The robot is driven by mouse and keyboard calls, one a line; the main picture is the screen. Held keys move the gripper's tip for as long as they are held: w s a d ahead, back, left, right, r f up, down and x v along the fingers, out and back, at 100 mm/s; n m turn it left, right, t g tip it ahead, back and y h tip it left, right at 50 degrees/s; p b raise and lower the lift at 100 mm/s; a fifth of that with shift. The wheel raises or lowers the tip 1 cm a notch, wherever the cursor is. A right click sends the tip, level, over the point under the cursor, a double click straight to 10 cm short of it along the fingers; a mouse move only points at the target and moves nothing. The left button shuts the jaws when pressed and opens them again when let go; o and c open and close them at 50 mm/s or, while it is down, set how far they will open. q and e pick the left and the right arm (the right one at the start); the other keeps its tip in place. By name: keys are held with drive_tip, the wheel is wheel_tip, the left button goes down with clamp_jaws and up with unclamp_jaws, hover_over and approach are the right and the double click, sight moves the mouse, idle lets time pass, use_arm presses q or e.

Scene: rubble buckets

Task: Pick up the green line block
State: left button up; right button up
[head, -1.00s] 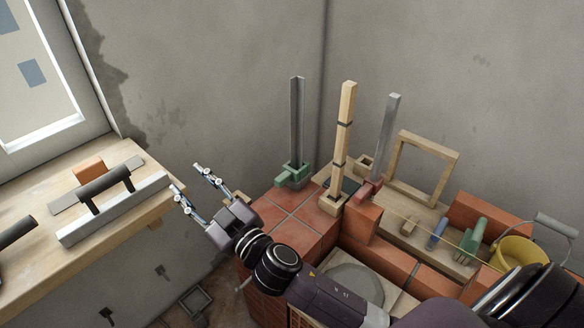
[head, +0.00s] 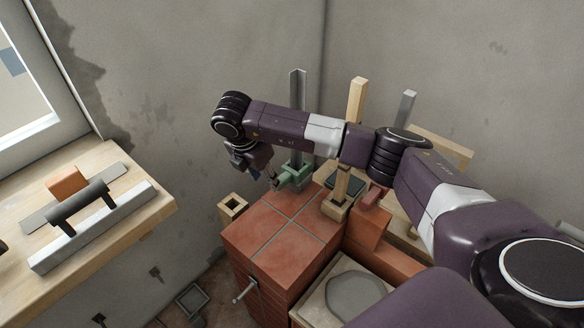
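The green line block (head: 297,174) sits at the foot of an upright grey metal post (head: 297,120), at the back edge of the red tiled brick pier. In the head view my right gripper (head: 272,181) reaches down from the end of my arm, just left of the green block. Its fingertips are small and partly dark, close to the block's left end. I cannot tell whether they touch it or how far apart they are. My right arm passes in front of the post. My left gripper is out of the picture.
A wooden post (head: 357,100) and another grey post (head: 405,108) stand to the right. A red block (head: 373,197) is near them. A hollow wooden block (head: 232,207) is at the pier's left. A wooden bench (head: 130,215) with tools is left.

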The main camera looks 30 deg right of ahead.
sight(282, 178)
drive_tip(key=d, duration=0.1)
drive_tip(key=d+r+h, duration=0.1)
drive_tip(key=d+m, duration=0.1)
drive_tip(key=shift+w+d+r, duration=0.2)
drive_tip(key=shift+d+r, duration=0.05)
drive_tip(key=shift+d, duration=0.05)
drive_tip(key=shift+h, duration=0.3)
drive_tip(key=p+x, duration=0.2)
drive_tip(key=x, duration=0.4)
drive_tip(key=shift+w+d+f, duration=0.1)
drive_tip(key=shift+f, duration=0.05)
drive_tip(key=shift+d+f, duration=0.15)
drive_tip(key=shift+f, duration=0.35)
drive_tip(key=shift+w, duration=0.1)
clamp_jaws()
